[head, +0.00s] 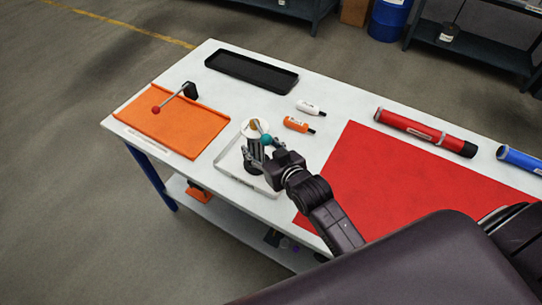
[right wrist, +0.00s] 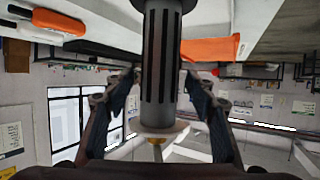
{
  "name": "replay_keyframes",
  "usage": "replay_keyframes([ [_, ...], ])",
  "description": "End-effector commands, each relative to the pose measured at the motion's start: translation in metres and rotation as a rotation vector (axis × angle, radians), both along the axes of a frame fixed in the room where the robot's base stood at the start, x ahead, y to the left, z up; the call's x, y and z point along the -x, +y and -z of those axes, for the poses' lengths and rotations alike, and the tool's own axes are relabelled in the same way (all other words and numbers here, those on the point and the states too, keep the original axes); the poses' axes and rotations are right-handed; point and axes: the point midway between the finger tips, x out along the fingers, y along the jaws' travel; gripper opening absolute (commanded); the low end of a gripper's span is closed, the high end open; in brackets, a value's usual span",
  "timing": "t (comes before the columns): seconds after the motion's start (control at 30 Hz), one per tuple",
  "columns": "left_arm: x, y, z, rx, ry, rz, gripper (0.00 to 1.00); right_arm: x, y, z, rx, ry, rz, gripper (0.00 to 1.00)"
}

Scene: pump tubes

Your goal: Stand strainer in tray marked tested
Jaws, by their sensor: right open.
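The strainer is a dark grey slotted cylinder with a white flange and a brass tip. It stands upright in the white tray (head: 232,168) in the head view (head: 254,160), flange on top. In the right wrist view, the strainer (right wrist: 160,75) appears upside down between the fingers. My right gripper (head: 262,158) is open, with one finger on each side of the strainer; no grip shows in the right wrist view (right wrist: 160,110). The white tray's front label is too small to read. My left gripper is not in view.
An orange tray (head: 190,130) with a front label and a red-balled lever (head: 157,110) is at left. A black tray (head: 250,72) is behind. A teal ball (head: 265,140) is close to my gripper.

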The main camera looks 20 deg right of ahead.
Motion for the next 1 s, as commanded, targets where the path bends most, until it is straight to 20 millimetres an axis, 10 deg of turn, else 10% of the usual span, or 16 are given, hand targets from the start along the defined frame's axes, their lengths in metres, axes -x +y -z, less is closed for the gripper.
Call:
replay_keyframes([
  [0.43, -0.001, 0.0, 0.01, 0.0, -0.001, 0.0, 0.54, 0.072, -0.011, -0.028, 0.001, 0.001, 0.0, 0.51],
  [1.0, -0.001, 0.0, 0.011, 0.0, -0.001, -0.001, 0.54, 0.083, -0.012, -0.035, 0.001, 0.0, 0.0, 0.51],
])
